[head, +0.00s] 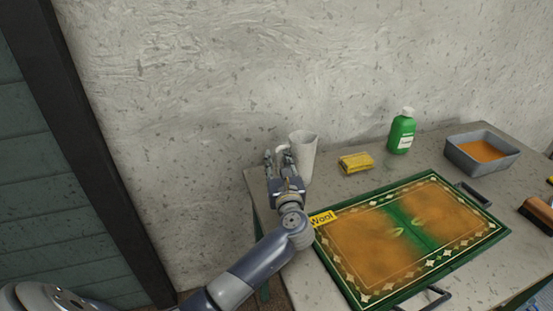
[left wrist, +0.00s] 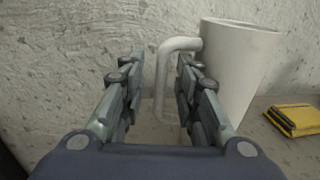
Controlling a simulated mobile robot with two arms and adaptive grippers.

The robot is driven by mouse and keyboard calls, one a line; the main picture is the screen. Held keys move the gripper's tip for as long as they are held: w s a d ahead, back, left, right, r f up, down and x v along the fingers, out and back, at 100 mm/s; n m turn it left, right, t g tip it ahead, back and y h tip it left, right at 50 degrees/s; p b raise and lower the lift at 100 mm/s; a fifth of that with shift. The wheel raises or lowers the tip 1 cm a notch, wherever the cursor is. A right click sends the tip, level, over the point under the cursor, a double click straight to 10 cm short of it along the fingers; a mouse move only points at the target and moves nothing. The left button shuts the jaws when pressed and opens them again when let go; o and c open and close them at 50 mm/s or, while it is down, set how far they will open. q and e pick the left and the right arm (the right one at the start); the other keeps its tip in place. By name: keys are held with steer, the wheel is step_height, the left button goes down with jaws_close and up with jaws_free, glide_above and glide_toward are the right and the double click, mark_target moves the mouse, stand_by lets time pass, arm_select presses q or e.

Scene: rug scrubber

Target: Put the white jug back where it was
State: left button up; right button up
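The white jug (head: 304,150) stands upright at the back left corner of the table (head: 351,183), near the wall. In the left wrist view the jug (left wrist: 239,75) is right of centre, with its handle (left wrist: 167,62) pointing left. My left gripper (head: 279,158) is right at the handle side of the jug. In the left wrist view the fingers of the left gripper (left wrist: 155,90) are apart, with the handle showing between and just beyond them. They do not look closed on it. My right gripper is in neither view.
A yellow sponge pack (head: 356,162), a green bottle (head: 401,132) and a grey basin (head: 482,153) of orange liquid stand along the back. A green-bordered rug (head: 423,278) marked "Wool" fills the middle. A brush (head: 537,214) lies at the right.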

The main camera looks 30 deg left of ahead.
arm_select(q)
steer(key=b+v, duration=0.1)
steer(key=v, duration=0.9)
